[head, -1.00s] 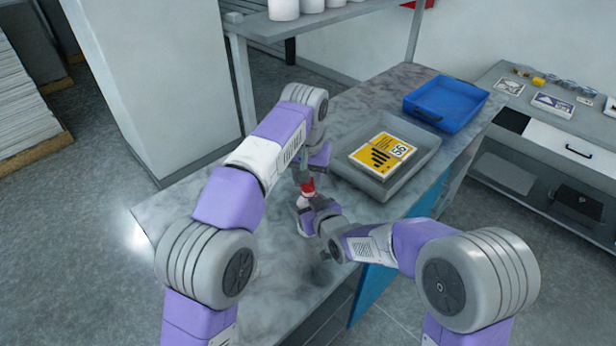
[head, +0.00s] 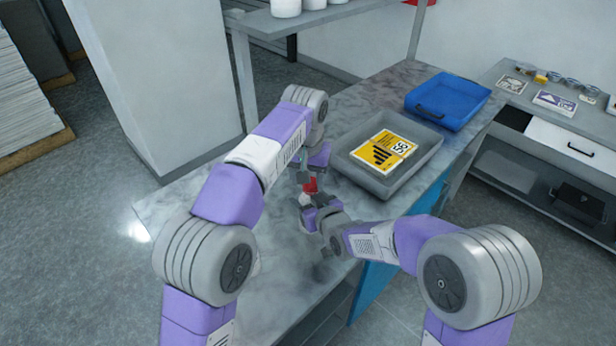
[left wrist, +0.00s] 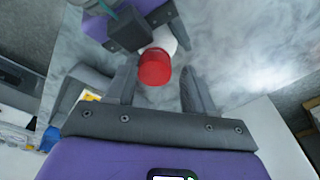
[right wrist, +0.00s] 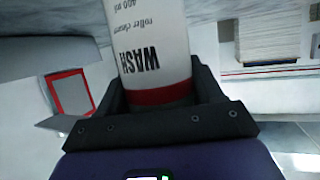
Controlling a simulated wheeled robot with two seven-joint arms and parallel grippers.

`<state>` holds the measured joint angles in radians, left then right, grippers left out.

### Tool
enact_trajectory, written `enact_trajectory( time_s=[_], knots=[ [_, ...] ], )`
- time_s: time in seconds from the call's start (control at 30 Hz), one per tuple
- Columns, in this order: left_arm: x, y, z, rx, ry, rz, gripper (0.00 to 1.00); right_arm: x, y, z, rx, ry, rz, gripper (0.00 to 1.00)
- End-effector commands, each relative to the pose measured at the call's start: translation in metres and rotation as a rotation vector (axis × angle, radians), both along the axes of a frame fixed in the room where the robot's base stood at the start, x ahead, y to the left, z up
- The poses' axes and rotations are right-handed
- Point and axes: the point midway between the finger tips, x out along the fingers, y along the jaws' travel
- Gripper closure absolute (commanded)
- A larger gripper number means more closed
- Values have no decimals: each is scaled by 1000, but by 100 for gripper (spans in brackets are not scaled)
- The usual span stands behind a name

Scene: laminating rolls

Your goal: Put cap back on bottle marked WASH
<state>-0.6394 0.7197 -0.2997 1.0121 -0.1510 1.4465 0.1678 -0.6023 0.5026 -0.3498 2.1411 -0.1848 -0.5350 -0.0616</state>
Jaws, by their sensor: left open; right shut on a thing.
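The white bottle marked WASH (right wrist: 155,45) has a red band and is held between the fingers of my right gripper (right wrist: 160,85). The red cap (left wrist: 155,68) shows at the end of the white bottle (left wrist: 165,40) in the left wrist view, and also in the head view (head: 310,186). It appears to sit on the bottle's top; how firmly I cannot tell. My left gripper (left wrist: 158,88) is open, with its fingers on either side of the cap and gaps visible. In the head view the arms hide most of the bottle.
A grey tray (head: 350,178) with a yellow labelled pack (head: 383,152) lies beside the grippers. A blue tray (head: 450,100) is farther back on the marble-look table (head: 185,215). A shelf post (head: 242,85) stands behind my left arm.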

Motion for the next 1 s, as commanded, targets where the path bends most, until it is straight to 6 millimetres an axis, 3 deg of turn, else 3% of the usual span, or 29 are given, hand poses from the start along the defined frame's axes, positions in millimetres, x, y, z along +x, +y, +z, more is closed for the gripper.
enact_trajectory(
  time_s=[0.03,0.27,0.6,0.93,1.0],
  knots=[
    [-3,-7,-3,-6,11,-11,36,-1,4,1,-4,-4,11,100],
    [-4,-9,-3,-7,14,-14,36,-1,5,1,-4,-5,14,100],
    [-2,-6,37,-5,7,-11,36,-1,4,1,-3,-5,10,100],
    [-2,-4,43,-3,7,-8,36,0,2,1,-1,-4,6,100],
    [-2,-4,43,-4,7,-7,25,0,2,1,-1,-4,6,100]
  ],
)
